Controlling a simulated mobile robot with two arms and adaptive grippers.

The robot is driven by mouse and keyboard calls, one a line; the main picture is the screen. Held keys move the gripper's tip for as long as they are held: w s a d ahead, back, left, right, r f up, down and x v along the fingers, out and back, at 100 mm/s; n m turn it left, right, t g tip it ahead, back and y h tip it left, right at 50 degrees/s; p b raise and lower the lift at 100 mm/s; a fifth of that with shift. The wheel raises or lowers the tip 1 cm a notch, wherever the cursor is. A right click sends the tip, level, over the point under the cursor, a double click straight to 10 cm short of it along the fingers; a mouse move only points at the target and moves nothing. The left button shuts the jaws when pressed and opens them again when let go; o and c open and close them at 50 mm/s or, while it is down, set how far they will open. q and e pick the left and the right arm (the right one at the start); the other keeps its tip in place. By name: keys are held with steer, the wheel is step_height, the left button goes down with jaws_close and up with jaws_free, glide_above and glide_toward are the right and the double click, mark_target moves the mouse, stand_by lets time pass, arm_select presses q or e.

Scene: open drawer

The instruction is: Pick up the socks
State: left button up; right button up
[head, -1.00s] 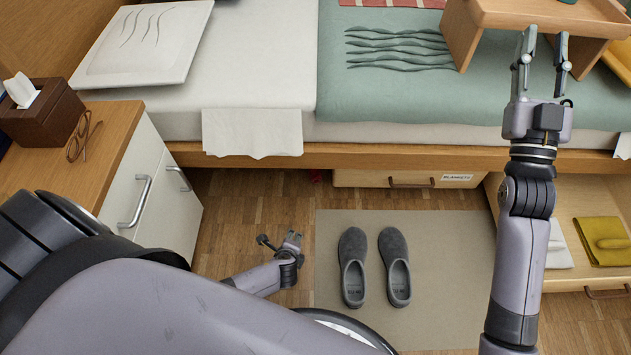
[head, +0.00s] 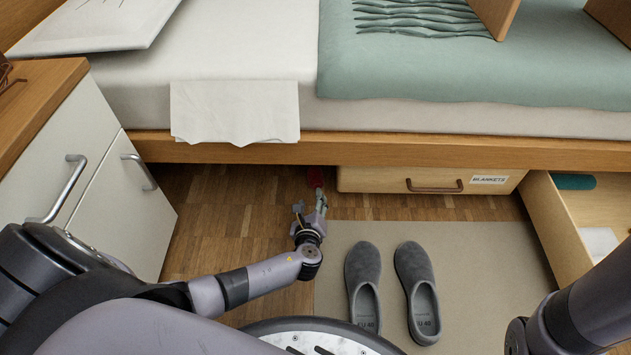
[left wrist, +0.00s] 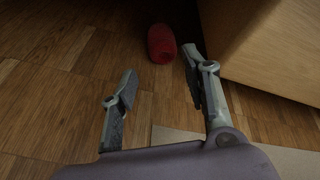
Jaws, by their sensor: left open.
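A red rolled bundle, seemingly the socks (head: 315,177), lies on the wooden floor at the shadowed edge under the bed. In the left wrist view the red bundle (left wrist: 161,43) lies just beyond the fingertips, nearer the right finger. My left gripper (head: 310,203) is low over the floor, just in front of the bundle. In the left wrist view the left gripper (left wrist: 158,82) is open, with nothing between its fingers. My right gripper is out of view; only part of the right arm shows at the lower right.
A closed drawer labelled BLANKETS (head: 380,181) is right of the bundle, under the bed frame (head: 400,151). An open drawer (head: 555,225) stands further right. Grey slippers (head: 417,275) rest on a beige mat (head: 470,240). A white cabinet (head: 135,205) stands at left.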

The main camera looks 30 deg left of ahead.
mark_target(313, 180)
arm_select(q)
steer(key=b+x, duration=0.1)
steer(key=x, duration=0.1)
steer(key=b+x, duration=0.1)
steer(key=x, duration=0.1)
steer(key=b+x, duration=0.2)
steer(key=x, duration=0.1)
steer(key=shift+s+f, duration=0.1)
steer(key=shift+f, duration=0.2)
steer(key=shift+w+a+f+b, duration=0.1)
steer(key=shift+w+a+b, duration=0.15)
steer(key=shift+w+b, duration=0.25)
steer(key=b+x, duration=0.4)
steer(key=x, duration=0.1)
steer(key=shift+w+b, duration=0.2)
steer(key=shift+b, duration=0.15)
steer(key=shift+a, duration=0.1)
steer(key=shift+c, duration=0.5)
steer(key=c, duration=0.7)
